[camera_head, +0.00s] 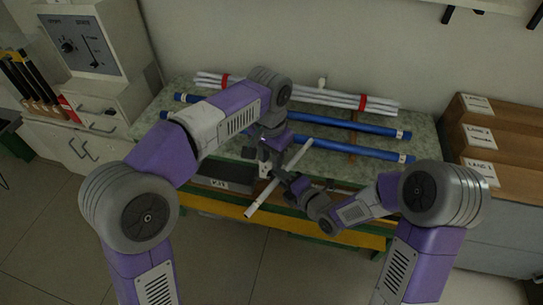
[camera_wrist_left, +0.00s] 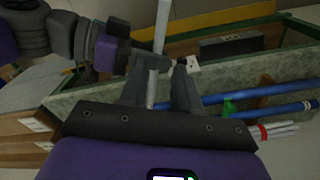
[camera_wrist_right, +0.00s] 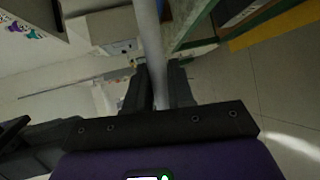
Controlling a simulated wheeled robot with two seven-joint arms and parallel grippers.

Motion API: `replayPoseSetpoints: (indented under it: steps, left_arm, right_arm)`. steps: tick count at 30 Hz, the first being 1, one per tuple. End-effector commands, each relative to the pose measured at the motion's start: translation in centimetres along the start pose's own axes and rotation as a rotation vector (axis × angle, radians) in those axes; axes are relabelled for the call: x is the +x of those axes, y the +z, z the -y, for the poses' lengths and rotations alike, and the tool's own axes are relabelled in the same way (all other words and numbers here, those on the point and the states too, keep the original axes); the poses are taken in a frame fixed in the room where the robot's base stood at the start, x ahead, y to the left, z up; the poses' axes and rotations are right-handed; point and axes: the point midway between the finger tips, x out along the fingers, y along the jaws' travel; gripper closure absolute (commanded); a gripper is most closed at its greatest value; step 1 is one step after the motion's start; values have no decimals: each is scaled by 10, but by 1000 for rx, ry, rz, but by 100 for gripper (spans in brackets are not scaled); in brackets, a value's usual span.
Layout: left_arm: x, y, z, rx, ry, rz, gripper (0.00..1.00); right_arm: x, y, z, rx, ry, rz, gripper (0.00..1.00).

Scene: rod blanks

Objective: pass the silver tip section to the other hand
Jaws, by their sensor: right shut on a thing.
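The silver tip section (camera_head: 263,200) is a thin, pale rod held slanting above the front of the bench, its lower end pointing left toward the floor. My right gripper (camera_head: 286,179) is shut on it near the middle; in the right wrist view the rod (camera_wrist_right: 151,40) runs between the fingers. My left gripper (camera_head: 268,163) is close beside the right one. In the left wrist view the left fingers (camera_wrist_left: 160,75) stand apart on either side of the rod (camera_wrist_left: 161,28), with a gap at the right finger. The left arm partly hides the rear rods.
The green speckled bench (camera_head: 208,87) carries blue rods (camera_head: 375,150) and a bundle of white rods (camera_head: 325,99) with red bands. A dark box (camera_head: 231,176) stands at the front. Wooden boxes (camera_head: 478,125) are at right, a control cabinet (camera_head: 95,50) at left.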

Motion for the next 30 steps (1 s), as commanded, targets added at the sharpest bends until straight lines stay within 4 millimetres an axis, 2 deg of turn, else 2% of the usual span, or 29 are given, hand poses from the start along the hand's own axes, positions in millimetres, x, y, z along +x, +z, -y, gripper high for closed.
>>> replayPoseSetpoints:
  steps: [3,7,21,25,30]
  left_arm:
    - [-6,4,-5,-1,1,24,69]
    - [2,6,-6,-3,2,32,69]
    - [86,9,-6,-3,2,32,69]
    - [102,8,-6,-3,2,32,69]
    - [111,8,-6,-4,2,29,69]
  right_arm:
    - [0,0,0,0,0,0,100]
    - [0,0,0,0,0,0,100]
    - [0,0,0,0,0,0,100]
    - [0,0,0,0,0,0,100]
    - [0,0,0,0,0,0,100]
